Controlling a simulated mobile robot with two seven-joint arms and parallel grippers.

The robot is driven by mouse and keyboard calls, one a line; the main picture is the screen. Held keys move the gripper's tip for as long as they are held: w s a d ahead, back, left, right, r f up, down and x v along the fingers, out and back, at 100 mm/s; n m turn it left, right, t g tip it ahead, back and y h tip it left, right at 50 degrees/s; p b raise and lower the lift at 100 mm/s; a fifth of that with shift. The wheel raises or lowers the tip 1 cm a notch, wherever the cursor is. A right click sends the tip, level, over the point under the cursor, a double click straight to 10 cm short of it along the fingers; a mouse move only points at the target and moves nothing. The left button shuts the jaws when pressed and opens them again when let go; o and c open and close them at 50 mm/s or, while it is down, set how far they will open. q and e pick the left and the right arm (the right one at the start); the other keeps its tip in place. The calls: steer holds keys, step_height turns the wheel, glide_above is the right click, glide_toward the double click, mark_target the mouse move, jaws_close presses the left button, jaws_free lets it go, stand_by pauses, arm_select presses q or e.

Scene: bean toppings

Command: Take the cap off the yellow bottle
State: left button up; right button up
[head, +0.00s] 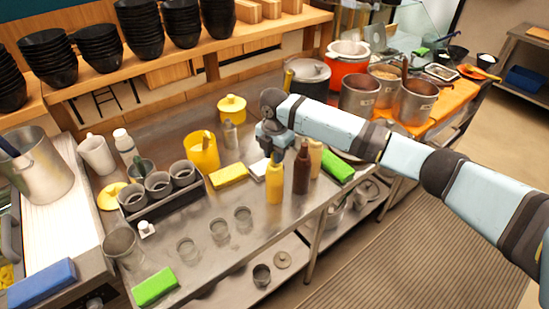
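The yellow bottle (274,185) stands upright on the steel counter, near its front edge. My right gripper (277,153) is at the top of the yellow bottle, pointing down, with my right arm reaching in from the right. The bottle's cap is hidden or too small to make out at the gripper. I cannot tell whether the fingers touch it or are closed. A dark brown bottle (301,172) stands close to the right of the yellow one, with a pale bottle (315,158) behind it. My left gripper is not in view.
A yellow sponge (228,175) lies left of the bottles and a green sponge (338,166) lies right. Several clear glasses (218,229) stand at the front left. A dark caddy of cups (160,197) stands further left. Black bowls (141,30) are stacked on the shelf behind.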

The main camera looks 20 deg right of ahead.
stand_by(0.3)
arm_select(q)
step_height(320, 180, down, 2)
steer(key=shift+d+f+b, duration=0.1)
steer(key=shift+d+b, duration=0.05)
steer(key=shift+b, duration=1)
arm_select(e)
step_height(320, 180, up, 20)
steer(key=shift+f, duration=0.1)
